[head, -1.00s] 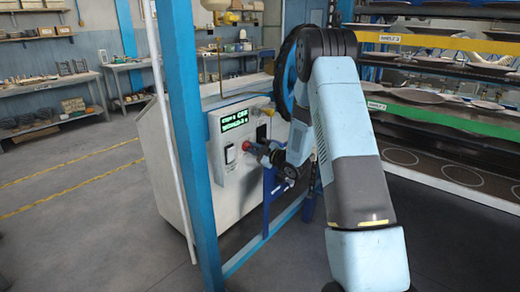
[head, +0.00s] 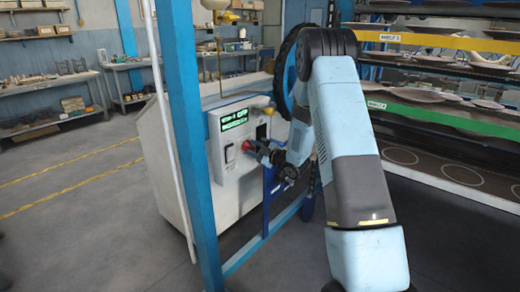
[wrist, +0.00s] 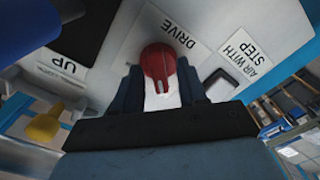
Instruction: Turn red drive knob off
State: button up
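The red drive knob (wrist: 158,66) is on the pale panel beneath the DRIVE label (wrist: 180,36) in the wrist view. My gripper (wrist: 161,82) has one dark finger on each side of the knob. The narrow finger gap matches the knob's width, and the fingers look closed on it. The knob's slotted end points toward my palm. In the head view the knob (head: 249,146) is a small red spot on the front of the control box (head: 229,195), mostly hidden by my gripper (head: 262,151).
A lit green display (head: 235,119) and a white switch (head: 230,153) are near the knob. A blue post (head: 185,140) stands left of the box. Plate racks (head: 440,120) are at right.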

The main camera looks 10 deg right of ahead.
jog(key=v, duration=1.3)
jog(key=shift+s+d, duration=0.25)
jog(key=shift+s, duration=0.05)
notch_tip(320, 180, up, 11)
jog(key=d+m+h, duration=0.1)
jog(key=m+h, duration=0.3)
jog(key=h, duration=0.3)
jog(key=s+r+m+g+h, duration=0.3)
jog(key=s+r+m+h, duration=0.15)
jog(key=s+r, duration=0.35)
jog(key=s+a+r+m+g, duration=0.1)
jog(key=s+a+m+g, duration=0.1)
jog(key=s, duration=0.7)
jog(key=s+a+r+m+g, duration=0.1)
jog(key=s+a+m+g, duration=0.1)
jog(key=s, duration=0.8)
jog(key=s+a+r+m+g, duration=0.2)
jog(key=s+m, duration=0.2)
jog(key=s, duration=0.6)
jog(key=shift+s+a+y, duration=0.2)
jog(key=shift+s+y, duration=0.05)
jog(key=shift+y, duration=0.2)
